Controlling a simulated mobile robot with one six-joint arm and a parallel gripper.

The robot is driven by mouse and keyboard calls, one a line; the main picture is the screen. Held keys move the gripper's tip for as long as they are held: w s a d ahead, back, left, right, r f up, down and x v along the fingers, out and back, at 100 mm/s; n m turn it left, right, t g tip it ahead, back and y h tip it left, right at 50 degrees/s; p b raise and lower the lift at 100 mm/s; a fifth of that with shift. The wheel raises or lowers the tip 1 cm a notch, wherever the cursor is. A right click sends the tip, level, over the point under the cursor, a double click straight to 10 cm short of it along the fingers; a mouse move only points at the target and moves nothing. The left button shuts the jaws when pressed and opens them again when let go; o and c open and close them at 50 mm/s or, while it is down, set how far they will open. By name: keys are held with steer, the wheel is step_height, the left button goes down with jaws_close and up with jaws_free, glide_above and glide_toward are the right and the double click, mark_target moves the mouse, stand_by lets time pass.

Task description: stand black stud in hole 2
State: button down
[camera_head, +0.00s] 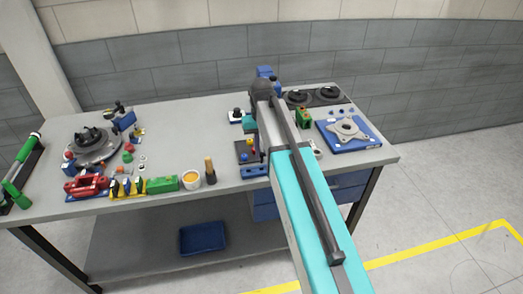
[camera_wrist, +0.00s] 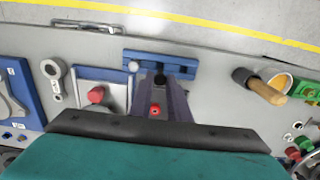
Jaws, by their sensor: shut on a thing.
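In the wrist view my gripper (camera_wrist: 160,82) is shut on a dark piece, seemingly the black stud (camera_wrist: 160,77), of which only a small dark end shows between the fingertips. The fingertips are over the blue bar (camera_wrist: 185,67), near its middle. A pale round stud or knob (camera_wrist: 134,66) sits on the bar just left of them. The fingers hide the middle of the bar, so I cannot tell whether the stud touches it or is in a hole. In the head view the blue bar (camera_head: 254,171) lies at the table's front edge, and my arm hides the fingertips.
A wooden-handled tool (camera_wrist: 266,92) and a cup (camera_wrist: 285,82) stand right of the bar in the wrist view. A plate (camera_wrist: 100,76) with a red knob (camera_wrist: 96,95) is left of it. A blue fixture (camera_head: 372,143) is at the table's right.

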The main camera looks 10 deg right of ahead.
steer(key=shift+f, duration=0.1)
steer(key=s+f+n+b, duration=0.1)
steer(key=b, duration=0.1)
steer(key=shift+s+a+n+b, duration=0.1)
steer(key=shift+s+n+b, duration=0.05)
steer(key=shift+n+b, duration=0.15)
steer(key=s+n+b, duration=0.1)
steer(key=s+f+n+b, duration=0.1)
steer(key=b, duration=0.1)
steer(key=shift+a+f, duration=0.1)
steer(key=shift+f, duration=0.1)
steer(key=shift+s+f+n+b, duration=0.15)
steer(key=shift+s+n+b, duration=0.4)
steer(key=shift+n+b, duration=0.45)
steer(key=shift+a, duration=0.15)
